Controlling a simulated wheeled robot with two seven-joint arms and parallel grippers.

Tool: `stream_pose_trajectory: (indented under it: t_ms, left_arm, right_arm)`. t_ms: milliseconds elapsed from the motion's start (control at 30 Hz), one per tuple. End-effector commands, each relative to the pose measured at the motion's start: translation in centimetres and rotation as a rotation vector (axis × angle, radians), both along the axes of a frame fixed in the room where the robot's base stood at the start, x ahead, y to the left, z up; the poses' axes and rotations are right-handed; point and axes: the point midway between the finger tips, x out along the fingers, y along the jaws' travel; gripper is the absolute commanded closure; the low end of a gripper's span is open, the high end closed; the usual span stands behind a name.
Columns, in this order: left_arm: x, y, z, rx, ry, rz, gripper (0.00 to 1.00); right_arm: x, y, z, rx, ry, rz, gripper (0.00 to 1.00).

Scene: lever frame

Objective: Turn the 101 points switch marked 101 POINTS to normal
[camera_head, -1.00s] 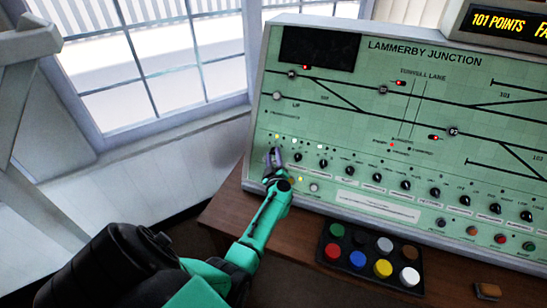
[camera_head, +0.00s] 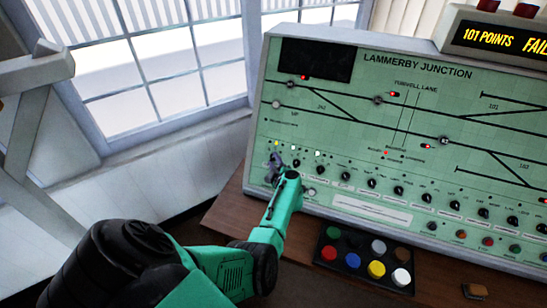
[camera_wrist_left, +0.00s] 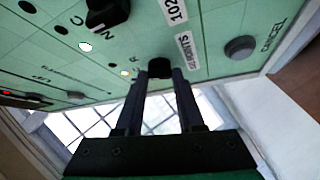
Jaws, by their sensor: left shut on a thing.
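The green control panel (camera_head: 330,130) stands sloped, titled LAMMERBY JUNCTION, with a row of black knobs along its lower part. My left gripper (camera_head: 273,163) is at the leftmost end of that row. In the left wrist view, my left gripper (camera_wrist_left: 160,72) is shut on a black knob (camera_wrist_left: 159,67), one finger on each side. A white label (camera_wrist_left: 187,50) beside the knob reads POINTS; its number is not clear. The knob's pointing direction is hidden by the fingers. The neighbouring black knob (camera_wrist_left: 108,13) has a label reading 102. My right gripper is out of view.
A grey CANCEL button (camera_wrist_left: 240,47) is near the gripped knob. A tray (camera_head: 322,263) of coloured round buttons sits on the wooden desk (camera_head: 225,215) below the panel. An amber display (camera_head: 500,40) reads 101 POINTS FAIL, cut off at right. A window (camera_head: 165,75) is at left.

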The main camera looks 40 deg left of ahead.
Motion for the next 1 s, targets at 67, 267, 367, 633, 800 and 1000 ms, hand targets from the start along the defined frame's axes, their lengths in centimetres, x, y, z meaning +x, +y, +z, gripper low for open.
stream_pose_trajectory:
  t_ms: [67,267,367,633,800,1000]
  left_arm:
    - [0.1,-0.2,0.6,-0.064,-0.02,0.033,1.0]
    - [0.3,-0.2,0.7,-0.224,-0.073,0.123,1.0]
    - [0.3,-0.1,0.8,-0.304,-0.101,0.168,1.0]
    - [0.5,0.0,0.8,-0.519,-0.172,0.289,1.0]
    - [0.5,0.1,1.0,-0.65,-0.216,0.362,1.0]
    - [0.5,0.3,1.1,-0.78,-0.256,0.436,1.0]
  right_arm:
    - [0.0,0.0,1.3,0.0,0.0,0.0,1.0]
    - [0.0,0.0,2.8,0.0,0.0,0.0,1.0]
    - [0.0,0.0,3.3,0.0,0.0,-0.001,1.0]
    - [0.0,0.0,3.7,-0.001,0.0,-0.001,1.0]
    - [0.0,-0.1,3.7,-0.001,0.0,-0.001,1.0]
    - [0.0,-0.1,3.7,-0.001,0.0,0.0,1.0]
